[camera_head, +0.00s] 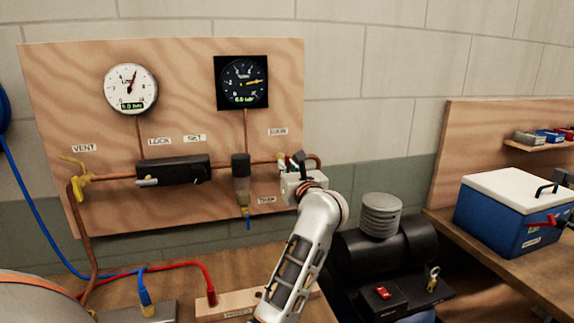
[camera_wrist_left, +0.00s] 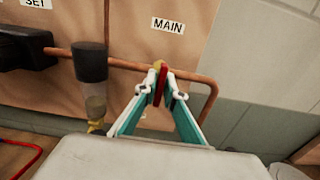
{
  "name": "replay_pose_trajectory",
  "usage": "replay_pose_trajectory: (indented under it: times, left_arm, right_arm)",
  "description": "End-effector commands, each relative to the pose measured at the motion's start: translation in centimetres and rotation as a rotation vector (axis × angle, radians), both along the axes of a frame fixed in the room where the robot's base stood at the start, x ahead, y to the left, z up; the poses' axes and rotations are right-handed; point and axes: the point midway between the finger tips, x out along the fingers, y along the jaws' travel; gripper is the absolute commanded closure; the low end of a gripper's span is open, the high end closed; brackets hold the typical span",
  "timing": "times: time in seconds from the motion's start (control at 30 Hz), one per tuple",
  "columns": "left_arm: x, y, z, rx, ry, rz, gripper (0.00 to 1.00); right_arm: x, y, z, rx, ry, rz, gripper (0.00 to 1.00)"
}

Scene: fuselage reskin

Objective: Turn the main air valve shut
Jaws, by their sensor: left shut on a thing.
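The main air valve has a yellow body (camera_wrist_left: 158,64) on the copper pipe, below the label MAIN (camera_wrist_left: 168,25) in the left wrist view. Its red handle (camera_wrist_left: 161,84) lies between the fingers of my left gripper (camera_wrist_left: 163,88), which is shut on it. In the head view my left gripper (camera_head: 296,165) is at the right end of the pipe, and its body hides most of the valve. The handle's exact angle to the pipe is hard to tell. My right gripper shows in neither view.
The plywood panel (camera_head: 200,70) carries two gauges, a white one (camera_head: 131,89) and a black one (camera_head: 242,82). A black regulator (camera_head: 173,170), a filter bowl (camera_head: 241,180) and a yellow vent valve (camera_head: 78,178) sit along the pipe. A blue cooler (camera_head: 512,217) stands at right.

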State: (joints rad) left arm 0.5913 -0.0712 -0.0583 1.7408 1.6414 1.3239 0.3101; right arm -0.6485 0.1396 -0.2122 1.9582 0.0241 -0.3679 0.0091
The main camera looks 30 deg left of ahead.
Motion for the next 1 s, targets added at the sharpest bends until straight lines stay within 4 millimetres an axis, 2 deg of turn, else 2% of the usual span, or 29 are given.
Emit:
replay_pose_trajectory:
  times: [0.37, 0.4, 0.43, 0.8, 1.0]
  left_arm:
    - [0.0, 0.0, -0.3, -0.001, 0.006, -0.001, 1.0]
    - [0.0, 0.0, -0.3, -0.001, 0.006, -0.001, 0.83]
    - [0.0, 0.0, -0.3, -0.002, 0.006, -0.001, 0.76]
    - [-0.1, -0.2, -0.1, 0.0, 0.003, -0.001, 0.76]
    - [-1.6, -2.1, -0.2, -0.003, 0.001, -0.003, 0.76]
  right_arm:
    - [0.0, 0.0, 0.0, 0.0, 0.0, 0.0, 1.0]
    - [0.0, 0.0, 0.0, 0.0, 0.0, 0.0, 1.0]
    - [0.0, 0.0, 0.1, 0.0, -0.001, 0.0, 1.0]
    - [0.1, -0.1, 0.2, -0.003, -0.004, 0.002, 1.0]
    - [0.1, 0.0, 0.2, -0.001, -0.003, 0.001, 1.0]
